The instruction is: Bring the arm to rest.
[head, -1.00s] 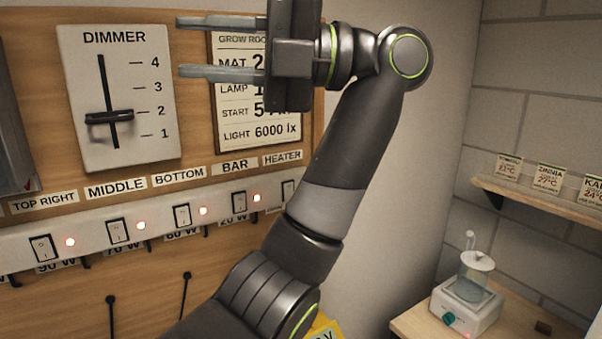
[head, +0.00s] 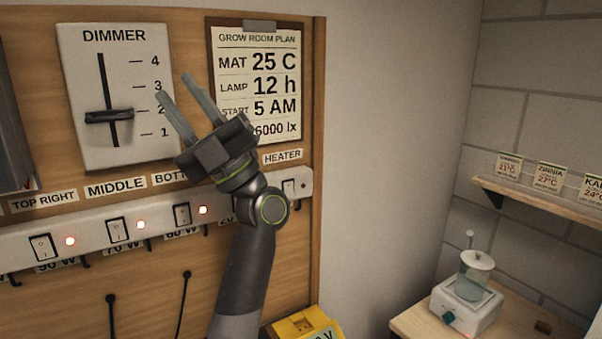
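My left gripper (head: 175,86) is in front of the wooden board, pointing up and to the left. Its two fingers are apart with nothing between them. My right gripper is not in view.
A white switch strip (head: 85,252) runs below the labels, with several rocker switches and red lights; the light by the heater switch (head: 288,188) looks dark. A yellow object (head: 295,327) is at the bottom. A stirrer with a glass vessel (head: 470,296) stands on the right-hand bench.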

